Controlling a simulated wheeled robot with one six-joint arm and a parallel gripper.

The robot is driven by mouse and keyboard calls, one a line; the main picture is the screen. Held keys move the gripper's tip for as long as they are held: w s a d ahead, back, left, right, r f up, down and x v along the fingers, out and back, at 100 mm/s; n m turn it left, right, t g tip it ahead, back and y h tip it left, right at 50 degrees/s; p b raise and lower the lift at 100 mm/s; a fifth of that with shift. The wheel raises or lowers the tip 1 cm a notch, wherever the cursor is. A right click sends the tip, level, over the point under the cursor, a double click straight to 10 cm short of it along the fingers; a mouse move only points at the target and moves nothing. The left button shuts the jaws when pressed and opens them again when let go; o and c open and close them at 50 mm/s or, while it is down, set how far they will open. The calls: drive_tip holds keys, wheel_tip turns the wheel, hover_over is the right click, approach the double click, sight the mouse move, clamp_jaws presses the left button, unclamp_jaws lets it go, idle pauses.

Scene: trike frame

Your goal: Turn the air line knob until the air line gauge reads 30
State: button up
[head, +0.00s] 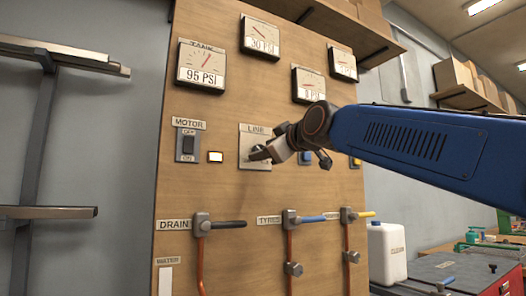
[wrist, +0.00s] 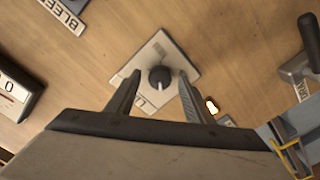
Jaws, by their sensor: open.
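The air line knob (wrist: 159,77) is a dark round knob with a pale pointer mark, on a square light plate (wrist: 158,50) in the wrist view. My gripper (wrist: 159,80) is open, with one finger on each side of the knob and a visible gap to each. In the head view my gripper (head: 260,155) is in front of the plate labelled LINE (head: 249,135) and hides the knob. The gauge (head: 260,38) above that plate appears to read 30 PSI; its name is not legible.
The TANK gauge (head: 201,67) reads 95 PSI, and a lower gauge (head: 308,85) appears to read 0 PSI. A motor switch (head: 188,145) and lit lamp (head: 216,157) are left of my gripper. Valve levers, including the black drain lever (head: 228,224), stick out below.

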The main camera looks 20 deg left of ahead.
drive_tip(key=v, duration=1.6)
drive_tip(key=d+f+m+g+h, duration=0.1)
drive_tip(key=d+f+m+h, duration=0.2)
drive_tip(key=d+f, duration=0.65)
drive_tip(key=d+f+m+h, duration=0.3)
drive_tip(key=d+f, duration=0.4)
drive_tip(key=f, duration=0.6)
drive_tip(key=d+f+m+g+h, duration=0.1)
drive_tip(key=d+f+m+h, duration=0.2)
drive_tip(key=d+f, duration=0.65)
drive_tip(key=s+d+f+m+g+h, duration=0.1)
drive_tip(key=s+d+f+m, duration=0.2)
drive_tip(key=f, duration=0.7)
drive_tip(key=s+d+f+m+g+h, duration=0.2)
drive_tip(key=s+d+f, duration=0.5)
drive_tip(key=s+f, duration=0.2)
drive_tip(key=s+d+f+m+g+h, duration=0.1)
drive_tip(key=s+d+f, duration=0.5)
drive_tip(key=f, duration=0.7)
drive_tip(key=m+g, duration=0.1)
drive_tip(key=m, duration=0.1)
drive_tip(key=shift+s+m+h, duration=0.3)
drive_tip(key=shift+r, duration=0.1)
drive_tip(key=shift+c, duration=0.3)
